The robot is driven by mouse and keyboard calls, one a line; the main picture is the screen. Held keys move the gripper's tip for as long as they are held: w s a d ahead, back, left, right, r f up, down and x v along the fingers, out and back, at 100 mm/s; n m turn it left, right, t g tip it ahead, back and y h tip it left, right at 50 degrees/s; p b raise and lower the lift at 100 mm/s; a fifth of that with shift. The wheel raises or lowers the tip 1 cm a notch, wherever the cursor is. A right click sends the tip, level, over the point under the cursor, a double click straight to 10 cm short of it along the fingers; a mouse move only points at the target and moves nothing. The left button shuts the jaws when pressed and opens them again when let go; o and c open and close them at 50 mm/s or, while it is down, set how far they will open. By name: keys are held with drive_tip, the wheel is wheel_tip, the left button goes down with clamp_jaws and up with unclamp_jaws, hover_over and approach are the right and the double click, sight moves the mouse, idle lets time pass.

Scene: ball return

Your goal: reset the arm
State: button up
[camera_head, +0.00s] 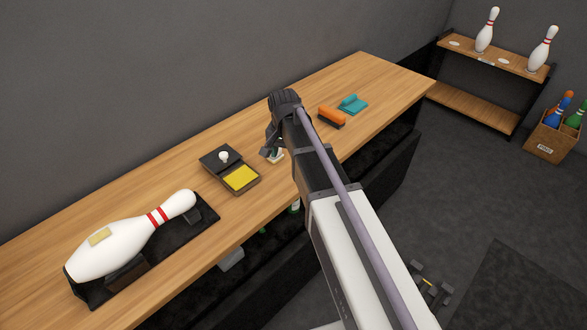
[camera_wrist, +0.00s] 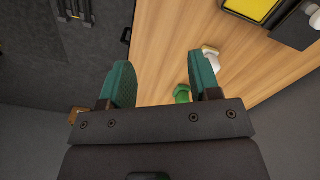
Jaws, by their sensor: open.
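My gripper (camera_head: 268,151) is above the wooden bench, around the middle of its length, and its arm fills the centre of the head view. In the wrist view its two green-padded fingers (camera_wrist: 163,80) stand wide apart with nothing held between them. A small cream-topped object (camera_wrist: 211,53) shows beyond the right finger. A green object (camera_wrist: 182,93), partly hidden by the gripper body, shows beside that finger. In the head view a small pale object (camera_head: 277,157) lies on the bench right by the gripper, partly covered by it.
The bench (camera_head: 365,75) bears a bowling pin (camera_head: 112,248) lying on a black cradle, a dark tray with a yellow pad (camera_head: 241,178), an orange brush (camera_head: 331,117) and a teal item (camera_head: 353,103). A pin shelf (camera_head: 480,107) and a box (camera_head: 553,136) stand at right.

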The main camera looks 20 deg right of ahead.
drive_tip(key=s+n, duration=0.6)
drive_tip(key=s, duration=1.2)
drive_tip(key=shift+s+n, duration=0.3)
drive_tip(key=shift+n, duration=0.1)
drive_tip(key=shift+o, duration=0.4)
